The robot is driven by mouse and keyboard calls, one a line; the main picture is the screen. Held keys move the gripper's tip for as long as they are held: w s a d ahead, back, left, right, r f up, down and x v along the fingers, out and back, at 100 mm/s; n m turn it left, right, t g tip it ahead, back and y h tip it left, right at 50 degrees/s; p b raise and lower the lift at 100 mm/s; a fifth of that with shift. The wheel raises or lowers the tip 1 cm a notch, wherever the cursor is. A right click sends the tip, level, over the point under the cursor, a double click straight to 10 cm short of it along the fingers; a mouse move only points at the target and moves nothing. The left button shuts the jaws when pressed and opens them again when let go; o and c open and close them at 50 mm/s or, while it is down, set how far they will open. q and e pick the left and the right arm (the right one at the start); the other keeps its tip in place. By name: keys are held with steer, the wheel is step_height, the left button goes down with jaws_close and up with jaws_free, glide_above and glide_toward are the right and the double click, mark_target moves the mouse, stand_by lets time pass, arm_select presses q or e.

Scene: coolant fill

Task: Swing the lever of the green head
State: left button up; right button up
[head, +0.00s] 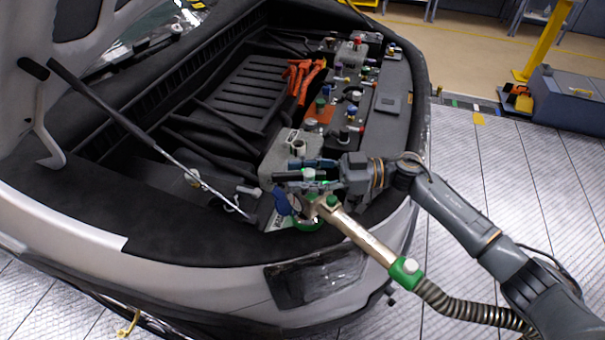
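The green head (308,222) sits low at the front right corner of the engine bay. A beige metal tube (358,234) runs from it down and right to a green collar (406,272) on a ribbed hose. A dark blue part (283,203) sticks out at the head's left side; I cannot tell whether it is the lever. My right gripper (284,171) is just above the head, fingers pointing left, with a gap between them. A small green piece shows by the fingers; I cannot tell whether they touch it. The gripper hides part of the head's top. My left gripper is out of view.
A grey reservoir (285,150) stands just behind the gripper. A thin prop rod (140,132) crosses the bay at left under the raised hood. Orange cables (304,80) and several colored caps lie farther back. The ribbed hose (468,306) hangs outside the bumper, below my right arm.

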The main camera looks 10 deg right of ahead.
steer(key=d, duration=1.2)
steer(key=shift+s, duration=0.35)
